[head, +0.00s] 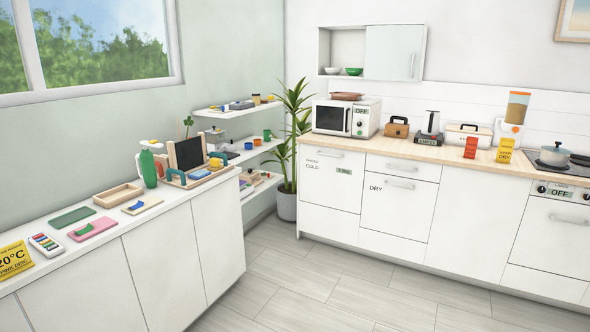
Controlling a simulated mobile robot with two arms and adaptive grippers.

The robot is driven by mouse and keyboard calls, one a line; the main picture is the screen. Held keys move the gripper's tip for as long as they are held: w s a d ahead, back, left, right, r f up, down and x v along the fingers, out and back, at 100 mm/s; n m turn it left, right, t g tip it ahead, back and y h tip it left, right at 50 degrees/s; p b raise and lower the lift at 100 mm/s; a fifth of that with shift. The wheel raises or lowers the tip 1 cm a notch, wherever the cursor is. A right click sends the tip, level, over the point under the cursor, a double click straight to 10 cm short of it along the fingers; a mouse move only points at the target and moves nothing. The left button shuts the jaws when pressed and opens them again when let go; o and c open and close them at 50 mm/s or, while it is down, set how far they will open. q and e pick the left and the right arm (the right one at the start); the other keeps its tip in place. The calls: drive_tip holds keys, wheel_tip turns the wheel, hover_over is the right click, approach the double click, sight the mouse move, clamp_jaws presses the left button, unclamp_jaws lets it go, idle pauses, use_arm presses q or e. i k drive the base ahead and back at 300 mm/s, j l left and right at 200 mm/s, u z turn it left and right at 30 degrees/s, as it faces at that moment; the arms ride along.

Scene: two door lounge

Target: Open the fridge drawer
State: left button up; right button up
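The fridge drawer (330,182) is a white front at the left end of the kitchen counter, below the microwave. It bears the word "COLD" and a small green label, and a bar handle (323,154) runs along its top edge. It looks shut, flush with the fronts beside it. To its right is a similar white front marked "DRY" (398,206), with a thin drawer above it. Neither of my grippers shows in the head view.
Grey tiled floor (340,277) is clear in front of the kitchen counter. A white low cabinet (165,262) with trays and a green bottle stands at the left. A potted plant (287,203) stands in the corner left of the fridge drawer, beside wall shelves.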

sight(333, 177)
drive_tip(key=i, duration=1.9)
